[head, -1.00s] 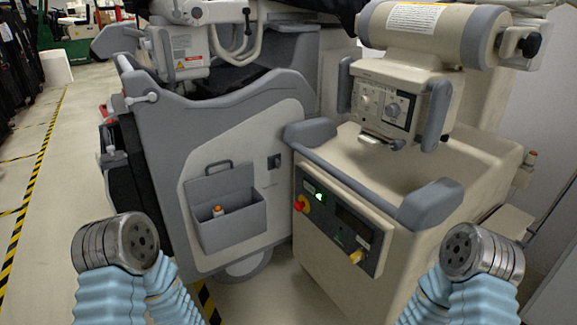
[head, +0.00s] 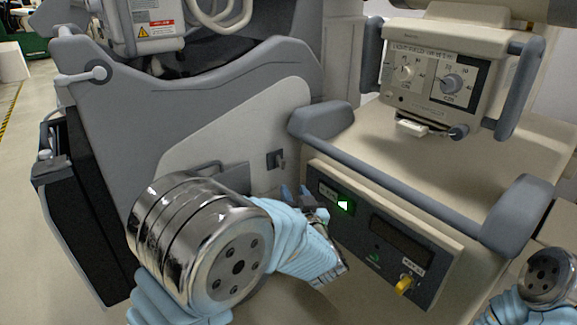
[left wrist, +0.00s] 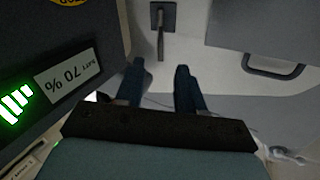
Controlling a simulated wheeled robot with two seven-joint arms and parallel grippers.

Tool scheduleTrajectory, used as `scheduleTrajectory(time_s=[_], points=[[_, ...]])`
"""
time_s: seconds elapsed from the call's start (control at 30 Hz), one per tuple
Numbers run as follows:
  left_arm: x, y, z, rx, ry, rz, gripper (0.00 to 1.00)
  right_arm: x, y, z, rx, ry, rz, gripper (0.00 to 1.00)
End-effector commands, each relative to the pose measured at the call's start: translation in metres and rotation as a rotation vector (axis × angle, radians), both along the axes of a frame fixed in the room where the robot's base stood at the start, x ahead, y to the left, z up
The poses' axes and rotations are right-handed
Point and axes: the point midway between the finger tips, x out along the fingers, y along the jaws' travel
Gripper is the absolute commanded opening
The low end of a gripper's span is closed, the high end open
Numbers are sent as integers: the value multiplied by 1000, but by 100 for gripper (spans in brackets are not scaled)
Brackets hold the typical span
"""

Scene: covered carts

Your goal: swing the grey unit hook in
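The grey unit's hook (head: 278,160) is a small dark plate with a short bar, on the pale side panel of the grey unit (head: 240,110). In the left wrist view the hook (left wrist: 161,32) stands at top centre, its bar pointing down the picture. My left gripper (head: 297,193) is just below the hook in the head view. In the left wrist view its two dark fingers (left wrist: 160,78) are apart, with nothing between them. The hook's bar lies beyond the fingertips, roughly in line with the gap. My right gripper is out of view; only part of my right arm shows.
The beige unit (head: 470,180) stands close on the right, its control panel (head: 385,240) beside my left gripper. In the left wrist view its lit display (left wrist: 15,103) is close on the left. A grey holder with a dark handle (left wrist: 275,68) is on the right.

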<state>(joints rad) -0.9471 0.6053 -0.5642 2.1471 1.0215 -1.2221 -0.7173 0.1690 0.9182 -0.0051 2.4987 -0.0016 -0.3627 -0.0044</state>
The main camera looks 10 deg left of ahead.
Motion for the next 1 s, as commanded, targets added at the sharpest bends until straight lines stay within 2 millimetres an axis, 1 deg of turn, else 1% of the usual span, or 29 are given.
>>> scheduleTrajectory(time_s=[0.17,0.4,0.5,0.6,0.77,1.0], points=[[26,16,-1,2,1,4,38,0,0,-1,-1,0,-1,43],[76,42,-1,1,1,2,38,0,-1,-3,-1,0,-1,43],[93,50,-1,1,2,1,38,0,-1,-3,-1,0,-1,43],[106,56,-1,1,3,0,38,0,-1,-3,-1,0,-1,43],[116,62,-1,1,2,-2,38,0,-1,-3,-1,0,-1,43],[118,62,-1,1,3,-2,38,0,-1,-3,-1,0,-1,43]])
